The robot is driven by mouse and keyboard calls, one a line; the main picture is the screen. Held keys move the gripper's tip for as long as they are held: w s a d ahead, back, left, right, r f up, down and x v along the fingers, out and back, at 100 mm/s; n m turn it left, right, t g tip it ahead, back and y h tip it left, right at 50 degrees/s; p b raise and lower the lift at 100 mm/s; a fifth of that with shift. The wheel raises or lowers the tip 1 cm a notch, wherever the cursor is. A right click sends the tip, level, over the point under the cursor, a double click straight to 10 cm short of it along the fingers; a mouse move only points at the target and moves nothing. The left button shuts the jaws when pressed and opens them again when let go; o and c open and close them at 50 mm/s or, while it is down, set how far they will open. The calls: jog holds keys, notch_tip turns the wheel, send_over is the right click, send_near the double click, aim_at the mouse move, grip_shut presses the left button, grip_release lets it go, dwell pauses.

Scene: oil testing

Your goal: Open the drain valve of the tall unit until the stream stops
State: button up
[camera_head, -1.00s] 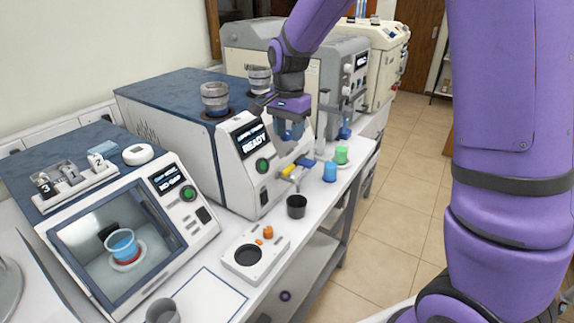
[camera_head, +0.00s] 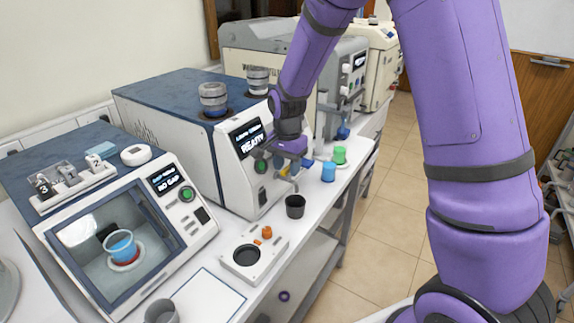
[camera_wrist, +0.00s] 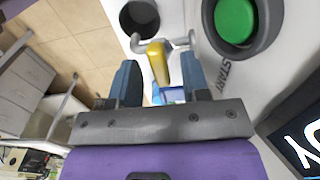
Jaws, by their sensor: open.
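The tall unit (camera_head: 180,135) is the white machine with a blue top and a READY display. Its drain valve has a yellow lever (camera_wrist: 158,60) on a metal pipe, seen close up in the wrist view. My gripper (camera_wrist: 160,80) is open, with one dark finger on each side of the yellow lever; I cannot tell whether either touches it. In the head view my gripper (camera_head: 290,165) is low at the unit's front and mostly hides the lever. A black cup (camera_head: 295,206) stands below the valve; it also shows in the wrist view (camera_wrist: 139,18). I cannot make out a stream.
A green START button (camera_wrist: 235,20) is close beside the lever. A blue cup (camera_head: 328,172) and a green cup (camera_head: 339,155) stand to the right. A windowed tester (camera_head: 120,225) and a small white device with orange knobs (camera_head: 254,252) are nearer.

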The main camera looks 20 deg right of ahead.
grip_shut()
jog(key=n, duration=0.4)
jog(key=shift+n, duration=0.3)
jog(key=n, duration=0.9)
jog(key=shift+n, duration=2.2)
